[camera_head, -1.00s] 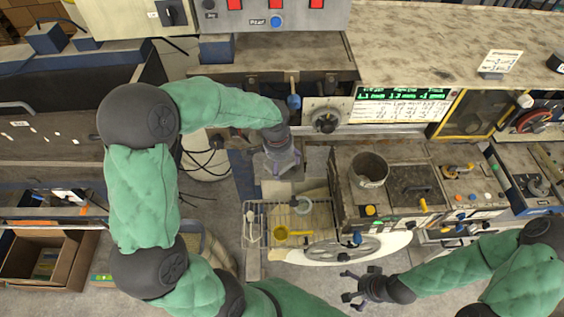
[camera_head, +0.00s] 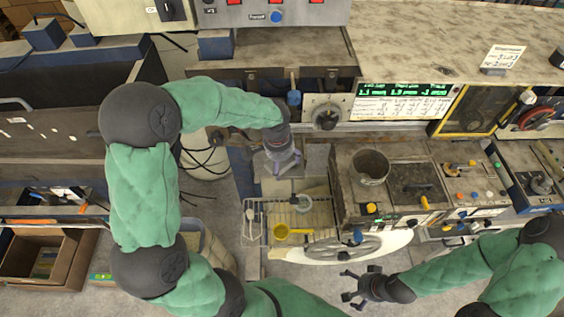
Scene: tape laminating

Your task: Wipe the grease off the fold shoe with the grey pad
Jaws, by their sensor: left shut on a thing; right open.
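My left gripper (camera_head: 284,168) points down in the middle of the head view, just left of the grey machine block. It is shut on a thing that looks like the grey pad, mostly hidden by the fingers. A small pale grey surface (camera_head: 276,188) lies right below the fingertips; I cannot tell whether it is the fold shoe, and no grease can be made out. Whether the pad touches it is unclear. My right gripper (camera_head: 353,288) is open and empty at the lower middle, in front of the large wheel, away from the work area.
A wire rack (camera_head: 254,222) holds a yellow cup (camera_head: 281,232) and a small round dish (camera_head: 301,204) below my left gripper. A metal pot (camera_head: 370,166) stands on the machine block to the right. A spoked wheel (camera_head: 343,248) is at its front. A cardboard box (camera_head: 68,262) is lower left.

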